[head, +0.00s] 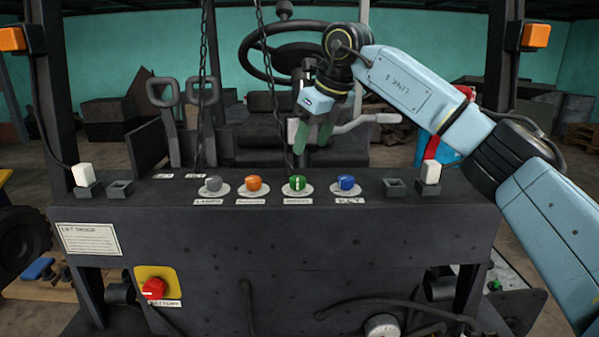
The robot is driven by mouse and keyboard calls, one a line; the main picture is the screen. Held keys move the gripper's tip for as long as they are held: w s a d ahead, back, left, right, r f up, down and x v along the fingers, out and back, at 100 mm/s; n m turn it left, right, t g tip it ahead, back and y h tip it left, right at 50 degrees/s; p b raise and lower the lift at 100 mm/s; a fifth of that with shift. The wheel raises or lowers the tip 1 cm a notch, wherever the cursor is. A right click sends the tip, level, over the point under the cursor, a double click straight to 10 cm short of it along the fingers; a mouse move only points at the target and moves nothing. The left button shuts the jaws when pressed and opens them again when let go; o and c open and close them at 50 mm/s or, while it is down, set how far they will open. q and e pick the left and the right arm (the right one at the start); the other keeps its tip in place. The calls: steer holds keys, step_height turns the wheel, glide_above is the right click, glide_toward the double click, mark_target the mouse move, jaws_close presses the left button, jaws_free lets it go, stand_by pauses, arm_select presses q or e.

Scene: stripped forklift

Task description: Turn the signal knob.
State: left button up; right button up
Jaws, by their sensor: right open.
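A row of round knobs on pale discs sits on the dark panel top (130,205). From left to right they are a grey knob (213,183), an orange knob (254,184), a green knob (297,183) and a blue knob (346,183). The grey one's label seems to read "LAMPS"; the orange and green ones' labels are too small to read surely, so I cannot tell which is the signal knob. My right gripper (311,138) is open and empty, its green fingers pointing down above and behind the green knob, apart from it. My left gripper is not in view.
Two hanging chains (204,80) run down near the knobs. Behind the panel are a steering wheel (285,50) and two looped levers (163,95). White switches (83,175) stand near both panel ends. A red battery knob (154,288) is on the front face.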

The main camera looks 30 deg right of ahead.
mark_target(298, 178)
steer(key=p+x, duration=0.1)
steer(key=x, duration=0.8)
steer(key=shift+w+a+f+p, duration=0.1)
steer(key=shift+w+f+p, duration=0.05)
steer(key=shift+f+p, duration=0.25)
steer(key=shift+c, duration=0.2)
steer(key=c, duration=1)
